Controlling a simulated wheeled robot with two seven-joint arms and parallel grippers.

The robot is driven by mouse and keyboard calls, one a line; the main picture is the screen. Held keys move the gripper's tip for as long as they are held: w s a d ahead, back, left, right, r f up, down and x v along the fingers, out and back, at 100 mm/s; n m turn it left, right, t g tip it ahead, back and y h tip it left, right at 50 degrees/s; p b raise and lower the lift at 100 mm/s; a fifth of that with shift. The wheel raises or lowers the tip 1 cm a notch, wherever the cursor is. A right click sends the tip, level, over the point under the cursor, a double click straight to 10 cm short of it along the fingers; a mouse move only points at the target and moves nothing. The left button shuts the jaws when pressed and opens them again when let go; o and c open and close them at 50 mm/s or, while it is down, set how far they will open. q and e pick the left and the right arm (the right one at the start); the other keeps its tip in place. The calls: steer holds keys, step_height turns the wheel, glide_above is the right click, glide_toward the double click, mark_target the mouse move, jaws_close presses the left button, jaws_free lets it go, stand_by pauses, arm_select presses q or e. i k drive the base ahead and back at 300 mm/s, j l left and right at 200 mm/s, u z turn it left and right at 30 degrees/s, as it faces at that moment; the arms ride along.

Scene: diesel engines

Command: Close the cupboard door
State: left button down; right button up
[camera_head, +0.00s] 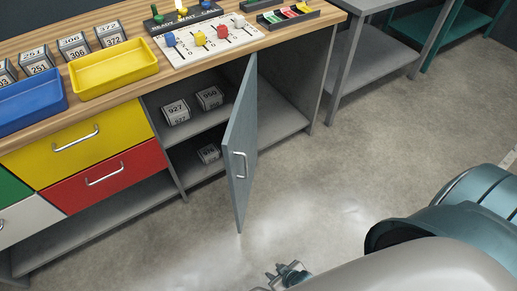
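The grey cupboard door (241,135) stands open in the middle of the head view, swung out from the workbench cupboard. Its metal handle (241,165) is on the face turned toward me. The cupboard's inside shows on both sides of the door, with a shelf (205,125) on the left. My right gripper (284,273) is at the bottom edge of the view, below and a little right of the door, apart from it. It is small and partly cut off, so its opening is unclear. My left gripper is out of view.
Numbered boxes (176,112) sit inside the cupboard. Yellow (78,141) and red (105,178) drawers are left of it. The wooden bench top (150,85) carries trays and a slider board (207,40). A grey table (375,60) stands at right. The floor before the door is clear.

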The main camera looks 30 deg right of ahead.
mark_target(239, 144)
steer(key=z, duration=0.75)
